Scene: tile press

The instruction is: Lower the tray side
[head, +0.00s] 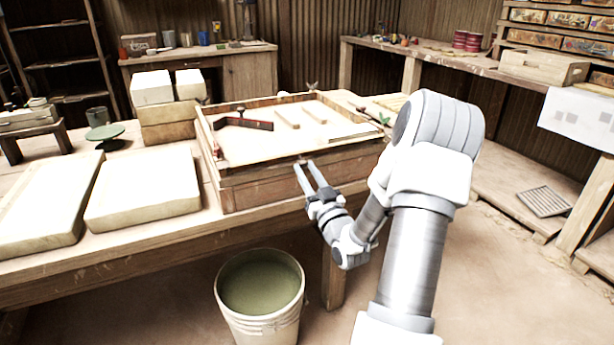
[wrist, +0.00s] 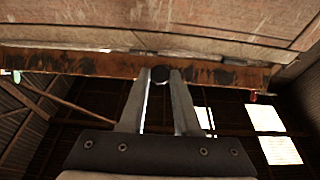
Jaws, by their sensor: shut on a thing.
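The wooden tray (head: 262,177) sits on the workbench, a shallow square frame on a deeper wooden base. Its front side (head: 262,171) is a narrow brown strip; in the wrist view the side (wrist: 85,63) crosses as a stained, rusty-brown band. A small dark round knob (wrist: 160,73) shows on that band. My gripper (head: 304,164) reaches the front side from the right, and in the wrist view my gripper's fingers (wrist: 160,78) are shut on the knob, one on each side.
A red-and-black tool (head: 243,122) and two small wooden bars (head: 288,119) lie inside the tray. Pale slabs (head: 145,187) lie left of it on the bench (head: 120,263). Open floor lies to the right.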

